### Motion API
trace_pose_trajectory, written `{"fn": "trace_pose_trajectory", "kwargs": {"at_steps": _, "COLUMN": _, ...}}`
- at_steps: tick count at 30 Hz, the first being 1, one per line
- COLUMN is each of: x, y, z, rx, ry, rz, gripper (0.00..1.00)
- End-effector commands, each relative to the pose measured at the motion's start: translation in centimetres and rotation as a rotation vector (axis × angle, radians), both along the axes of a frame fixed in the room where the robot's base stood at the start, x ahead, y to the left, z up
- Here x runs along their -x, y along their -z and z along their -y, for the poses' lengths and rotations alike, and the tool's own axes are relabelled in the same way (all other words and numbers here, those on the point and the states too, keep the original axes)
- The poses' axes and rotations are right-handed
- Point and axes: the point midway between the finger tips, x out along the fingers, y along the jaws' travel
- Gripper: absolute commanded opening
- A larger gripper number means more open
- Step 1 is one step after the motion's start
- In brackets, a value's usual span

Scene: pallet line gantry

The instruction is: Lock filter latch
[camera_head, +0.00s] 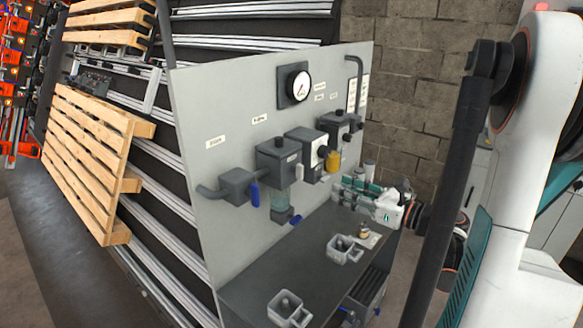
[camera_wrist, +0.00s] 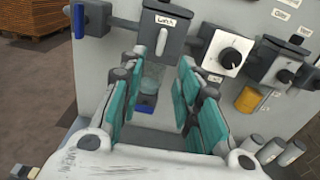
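The filter unit is a dark grey box (camera_head: 278,160) on the grey panel, with a clear greenish bowl (camera_head: 281,201) hanging below it. In the wrist view the box (camera_wrist: 172,22) carries a label reading "Latch". A small pale lever (camera_wrist: 162,42) points straight down on its front; it also shows in the head view (camera_head: 299,172). The bowl (camera_wrist: 152,76) shows between the fingers of my gripper (camera_wrist: 157,72). My gripper is open, with its teal-padded fingers apart and nothing between them touching. In the head view my gripper (camera_head: 338,188) is right of the filter, above the bench.
Right of the filter are a white box with a black knob (camera_wrist: 230,54) and an amber cylinder (camera_wrist: 249,99). A blue-handled valve (camera_head: 254,194) sits left. A gauge (camera_head: 299,86) is above. The dark bench (camera_head: 310,255) holds small grey trays (camera_head: 288,308) below.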

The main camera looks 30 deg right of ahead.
Motion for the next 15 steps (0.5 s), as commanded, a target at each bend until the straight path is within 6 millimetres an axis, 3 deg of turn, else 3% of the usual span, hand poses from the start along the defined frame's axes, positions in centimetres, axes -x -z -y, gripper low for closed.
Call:
{"fn": "trace_pose_trajectory", "kwargs": {"at_steps": 5, "x": -0.5, "y": -0.2, "z": 0.2, "rx": -0.014, "ry": 0.007, "rz": 0.007, "gripper": 0.31}}
{"fn": "trace_pose_trajectory", "kwargs": {"at_steps": 15, "x": -6.1, "y": -0.1, "z": -2.0, "rx": -0.012, "ry": 0.003, "rz": 0.005, "gripper": 0.31}}
